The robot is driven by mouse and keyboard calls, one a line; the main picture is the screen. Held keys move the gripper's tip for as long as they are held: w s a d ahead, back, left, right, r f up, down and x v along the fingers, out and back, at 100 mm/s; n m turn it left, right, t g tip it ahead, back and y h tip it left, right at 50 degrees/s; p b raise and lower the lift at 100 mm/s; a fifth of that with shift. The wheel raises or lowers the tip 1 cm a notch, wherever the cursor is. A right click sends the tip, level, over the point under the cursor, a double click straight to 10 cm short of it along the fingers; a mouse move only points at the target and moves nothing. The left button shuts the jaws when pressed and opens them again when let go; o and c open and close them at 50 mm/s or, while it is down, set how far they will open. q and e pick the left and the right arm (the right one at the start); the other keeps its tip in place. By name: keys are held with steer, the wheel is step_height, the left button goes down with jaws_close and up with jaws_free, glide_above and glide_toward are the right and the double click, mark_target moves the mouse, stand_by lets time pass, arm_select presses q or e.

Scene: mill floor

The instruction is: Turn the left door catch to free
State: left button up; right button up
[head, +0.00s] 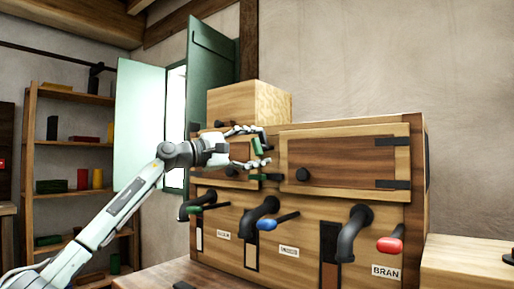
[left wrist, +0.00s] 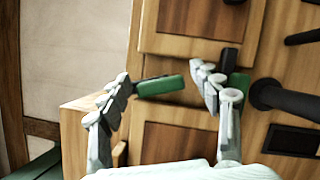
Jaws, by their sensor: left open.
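The left door (head: 225,173) of the wooden cabinet is partly hidden behind my left gripper (head: 264,152). Near its right edge are two dark pieces with green parts. The upper green bar (head: 257,146) stands nearly upright; the lower green piece (head: 257,177) lies level. In the left wrist view, the upper green bar (left wrist: 165,86) shows between the fingers of my open left gripper (left wrist: 170,92). The lower green piece (left wrist: 238,86) is partly hidden behind the right-hand finger. I cannot tell which is the catch or whether a finger touches either. My right gripper is not in view.
Below the doors, black spouts (head: 351,235) stick out with green (head: 194,209), blue (head: 267,223) and red (head: 390,244) handle ends. The right door (head: 345,165) has a round dark knob. A wooden box (head: 250,103) sits on top; shelves (head: 75,145) stand left.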

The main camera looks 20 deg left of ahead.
arm_select(q)
steer(key=shift+a, duration=0.1)
steer(key=v, duration=1.2)
